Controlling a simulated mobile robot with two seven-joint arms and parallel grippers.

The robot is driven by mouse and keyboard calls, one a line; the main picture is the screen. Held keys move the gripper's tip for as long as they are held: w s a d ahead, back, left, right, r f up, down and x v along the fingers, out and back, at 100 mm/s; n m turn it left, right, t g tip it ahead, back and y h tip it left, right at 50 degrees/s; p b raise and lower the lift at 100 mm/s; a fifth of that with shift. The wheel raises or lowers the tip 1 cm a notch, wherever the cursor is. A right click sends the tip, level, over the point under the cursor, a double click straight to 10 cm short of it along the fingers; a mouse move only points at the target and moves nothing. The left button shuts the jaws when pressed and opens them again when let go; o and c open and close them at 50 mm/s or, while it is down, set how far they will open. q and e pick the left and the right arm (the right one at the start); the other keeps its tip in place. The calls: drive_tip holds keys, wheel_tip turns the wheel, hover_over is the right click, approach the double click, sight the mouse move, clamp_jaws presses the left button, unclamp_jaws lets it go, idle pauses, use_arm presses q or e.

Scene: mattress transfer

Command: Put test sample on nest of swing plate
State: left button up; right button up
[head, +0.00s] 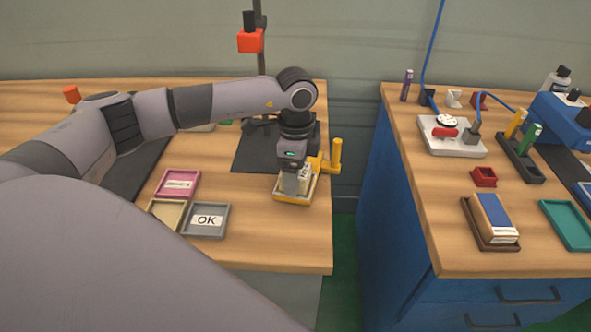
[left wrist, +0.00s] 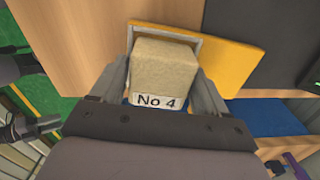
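The test sample is a beige block with a "No 4" label (left wrist: 163,72), seen in the left wrist view between the fingers of my left gripper (left wrist: 162,66). The fingertips lie close against its two sides, and the gripper looks shut on it. A thin grey nest frame (left wrist: 166,25) borders the block on the yellow swing plate (left wrist: 236,64). In the head view the left gripper (head: 297,186) points down over the yellow plate (head: 293,199), with the pale sample (head: 305,178) partly hidden behind it. How deep the block sits is hidden.
A yellow post (head: 336,152) stands right beside the gripper. Pink (head: 177,184), yellow (head: 166,212) and grey "OK" (head: 206,220) trays lie left. A gap separates this table from the blue-sided bench (head: 395,210), which holds several fixtures and trays.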

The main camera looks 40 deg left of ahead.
use_arm(q)
drive_tip(key=shift+o, duration=0.8)
drive_tip(key=shift+r, duration=0.1)
drive_tip(key=shift+r, duration=0.2)
wheel_tip(320, 180, up, 12)
drive_tip(key=shift+f, duration=0.15)
